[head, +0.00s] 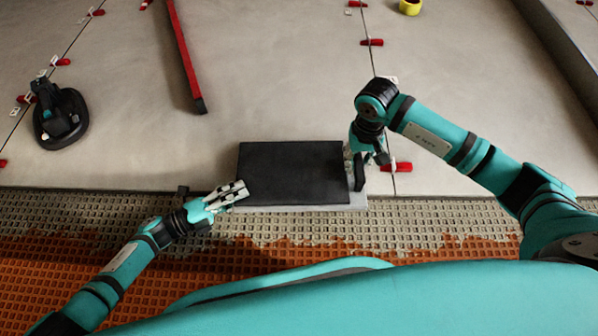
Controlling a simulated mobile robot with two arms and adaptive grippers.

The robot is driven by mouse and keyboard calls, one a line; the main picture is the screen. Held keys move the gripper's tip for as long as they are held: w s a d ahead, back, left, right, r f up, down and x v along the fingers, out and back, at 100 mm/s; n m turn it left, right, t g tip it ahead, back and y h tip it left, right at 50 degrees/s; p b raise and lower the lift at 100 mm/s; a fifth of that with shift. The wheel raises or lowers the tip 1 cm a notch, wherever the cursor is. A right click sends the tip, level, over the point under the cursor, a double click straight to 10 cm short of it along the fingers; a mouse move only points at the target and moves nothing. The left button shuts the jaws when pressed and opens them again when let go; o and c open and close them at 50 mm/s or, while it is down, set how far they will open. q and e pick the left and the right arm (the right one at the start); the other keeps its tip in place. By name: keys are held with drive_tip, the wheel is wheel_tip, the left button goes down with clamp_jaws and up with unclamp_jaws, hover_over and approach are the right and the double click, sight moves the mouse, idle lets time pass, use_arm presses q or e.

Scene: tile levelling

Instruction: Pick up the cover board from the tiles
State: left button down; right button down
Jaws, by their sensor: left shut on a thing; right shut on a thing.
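The cover board (293,172) is a dark, flat rectangle in the middle of the head view, over the front edge of the large grey tiles (285,60). A light grey strip (310,207) shows along its front and right edges; I cannot tell whether it is part of the board. My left gripper (236,193) is shut on the board at its left edge, near the front corner. My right gripper (357,174) is shut on the board at its right edge; its fingers are partly hidden. I cannot tell whether the board touches the tiles.
Red levelling wedges (372,42) and clips line the tile joints. A black suction tool (60,115) sits on the left tile. A long red bar (182,50) lies behind the board. A yellow ring (410,6) is at the back. Orange matting with grey mortar (130,215) lies in front.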

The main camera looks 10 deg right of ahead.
idle(0.4)
